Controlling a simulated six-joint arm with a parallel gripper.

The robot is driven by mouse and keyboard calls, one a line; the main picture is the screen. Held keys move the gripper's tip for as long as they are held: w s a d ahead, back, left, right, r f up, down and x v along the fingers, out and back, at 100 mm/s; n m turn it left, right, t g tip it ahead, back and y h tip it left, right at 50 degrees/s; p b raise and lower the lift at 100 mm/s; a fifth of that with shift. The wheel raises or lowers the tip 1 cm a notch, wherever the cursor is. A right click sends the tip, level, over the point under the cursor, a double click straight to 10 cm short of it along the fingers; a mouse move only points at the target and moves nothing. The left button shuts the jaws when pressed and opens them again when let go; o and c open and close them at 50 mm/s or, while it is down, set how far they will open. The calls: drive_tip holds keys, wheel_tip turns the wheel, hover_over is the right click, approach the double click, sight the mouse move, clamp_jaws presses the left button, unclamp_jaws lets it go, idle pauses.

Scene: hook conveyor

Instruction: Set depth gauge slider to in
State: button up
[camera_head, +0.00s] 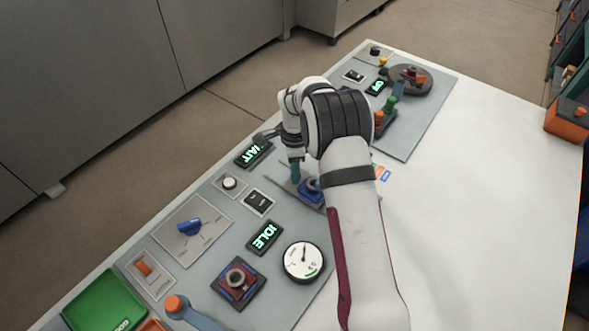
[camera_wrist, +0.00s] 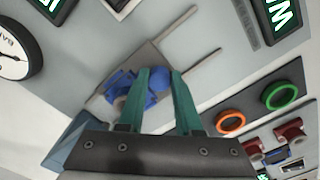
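A blue slider knob (camera_head: 311,190) sits on a grey plate with narrow slots, midway along the panel; I take it for the depth gauge slider. In the wrist view the blue knob (camera_wrist: 158,80) shows behind and between two teal fingertips. My gripper (camera_wrist: 163,76) is pointed down at it, with a gap between the fingers. I cannot tell whether they touch the knob. In the head view only one teal finger of my gripper (camera_head: 296,172) shows clearly, at the knob's upper left; my arm hides the rest. Any slider markings are unreadable.
A display reading WAIT (camera_head: 253,153) and another reading IDLE (camera_head: 265,237) flank the slider area. A round dial (camera_head: 304,261), a blue rotary knob (camera_head: 189,227) and a green tray (camera_head: 104,302) lie nearer. Orange and green buttons (camera_wrist: 281,93) stand beyond. The white tabletop (camera_head: 490,190) at right is clear.

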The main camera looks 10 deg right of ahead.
clamp_jaws()
idle(1.0)
